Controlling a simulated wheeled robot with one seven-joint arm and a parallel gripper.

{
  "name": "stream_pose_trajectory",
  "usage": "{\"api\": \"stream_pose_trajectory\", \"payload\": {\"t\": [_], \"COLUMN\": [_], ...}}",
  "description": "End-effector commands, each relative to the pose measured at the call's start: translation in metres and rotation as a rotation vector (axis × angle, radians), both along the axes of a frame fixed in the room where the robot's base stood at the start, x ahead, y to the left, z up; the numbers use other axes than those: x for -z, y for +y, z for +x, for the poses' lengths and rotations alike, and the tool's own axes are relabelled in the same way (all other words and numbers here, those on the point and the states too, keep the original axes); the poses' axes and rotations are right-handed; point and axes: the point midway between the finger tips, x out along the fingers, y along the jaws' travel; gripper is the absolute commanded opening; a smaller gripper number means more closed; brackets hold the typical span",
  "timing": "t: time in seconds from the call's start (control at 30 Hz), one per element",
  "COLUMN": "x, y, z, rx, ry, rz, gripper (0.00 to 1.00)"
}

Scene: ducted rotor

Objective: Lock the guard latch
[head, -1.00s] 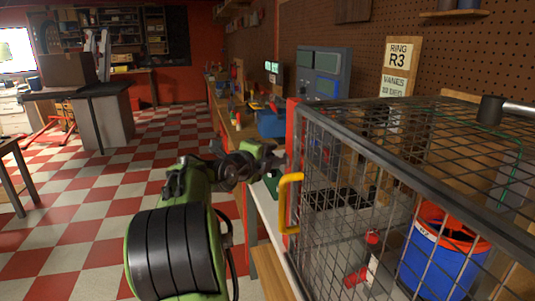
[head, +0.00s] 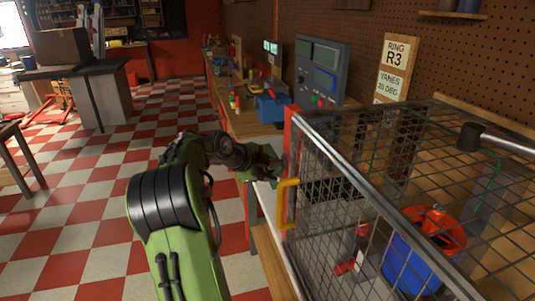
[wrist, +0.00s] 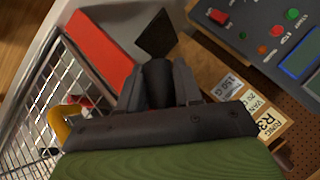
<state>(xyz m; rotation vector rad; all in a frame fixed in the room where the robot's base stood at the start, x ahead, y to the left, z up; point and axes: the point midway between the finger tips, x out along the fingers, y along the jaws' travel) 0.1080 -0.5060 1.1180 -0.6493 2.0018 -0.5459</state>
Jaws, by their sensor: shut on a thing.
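The wire mesh guard (head: 345,200) stands at the right in the head view, with a red corner post (head: 292,130) and a yellow handle (head: 287,204). The handle (wrist: 66,118) and the red post (wrist: 100,48) also show in the wrist view. My gripper (head: 277,168) is beside the red post, just above the handle. In the wrist view my gripper (wrist: 160,88) is shut on a dark rounded piece (wrist: 157,78), likely the latch's knob. A dark square plate (wrist: 157,35) lies just beyond it. The fingers and arm hide most of the latch.
A blue and red bucket-like rotor (head: 415,250) is inside the guard. A grey control panel (head: 322,70) and a sign (head: 397,65) stand behind. A blue box (head: 272,107) sits on the bench (head: 235,122). The checkered floor at the left is open.

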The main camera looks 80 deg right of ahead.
Motion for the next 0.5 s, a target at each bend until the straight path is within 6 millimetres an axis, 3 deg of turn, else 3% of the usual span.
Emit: {"api": "stream_pose_trajectory", "payload": {"t": [0.5], "x": [0.006], "y": [0.014], "z": [-0.008], "rx": [0.0], "ry": [0.18], "rz": [0.303], "gripper": [0.0]}}
